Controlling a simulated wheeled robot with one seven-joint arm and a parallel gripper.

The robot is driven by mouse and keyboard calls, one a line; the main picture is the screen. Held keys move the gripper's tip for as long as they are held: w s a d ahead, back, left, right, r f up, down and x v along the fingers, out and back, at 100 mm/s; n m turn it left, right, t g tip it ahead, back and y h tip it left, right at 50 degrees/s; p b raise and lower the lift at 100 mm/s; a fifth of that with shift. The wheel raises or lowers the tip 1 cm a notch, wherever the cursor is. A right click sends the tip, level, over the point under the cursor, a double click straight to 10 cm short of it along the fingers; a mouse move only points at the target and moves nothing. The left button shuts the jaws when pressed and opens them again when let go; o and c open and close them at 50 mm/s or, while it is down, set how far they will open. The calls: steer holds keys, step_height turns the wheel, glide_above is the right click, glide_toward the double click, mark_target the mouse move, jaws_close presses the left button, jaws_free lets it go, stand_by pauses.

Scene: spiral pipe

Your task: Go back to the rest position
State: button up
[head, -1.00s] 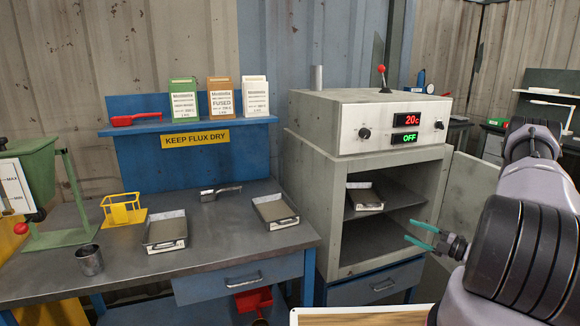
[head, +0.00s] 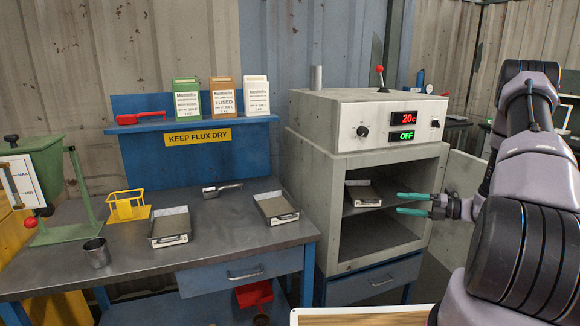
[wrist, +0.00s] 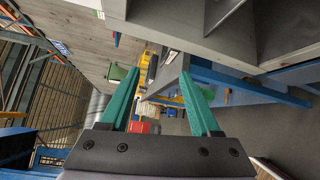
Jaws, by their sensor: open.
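My gripper (head: 414,204) is at the right of the head view, in front of the open oven (head: 345,250). Its two teal fingers point left and stand apart with nothing between them. In the wrist view my gripper (wrist: 165,100) also shows open and empty, with the floor and the blue bench beyond it. A metal tray (head: 363,194) sits on the oven's upper shelf, left of the fingertips and apart from them in the picture.
The workbench (head: 225,240) on the left holds two trays (head: 170,227) (head: 275,208), a metal scoop (head: 222,189), a yellow rack (head: 127,206) and a metal cup (head: 97,253). The oven display (head: 404,118) reads 20c and OFF. A pale board edge (head: 360,316) shows at the bottom.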

steer(key=s+a+r+n+g+h, duration=0.2)
steer(key=s+a+r+n, duration=0.2)
steer(key=r+n, duration=0.25)
steer(key=s+a+r+n+g+h, duration=0.2)
steer(key=s+a+r+n+g, duration=0.15)
steer(key=r+n, duration=0.35)
steer(key=s+a+r+n+g+h, duration=0.25)
steer(key=a+r+n, duration=0.2)
steer(key=r, duration=0.45)
steer(key=s+r+n+t+h, duration=0.6)
steer(key=s+r+n, duration=0.6)
steer(key=s+n, duration=0.4)
steer(key=shift+s+a+r+n+t+h, duration=0.15)
steer(key=shift+s+a+n+t+h, duration=0.35)
steer(key=shift+t, duration=0.4)
steer(key=shift+s, duration=0.1)
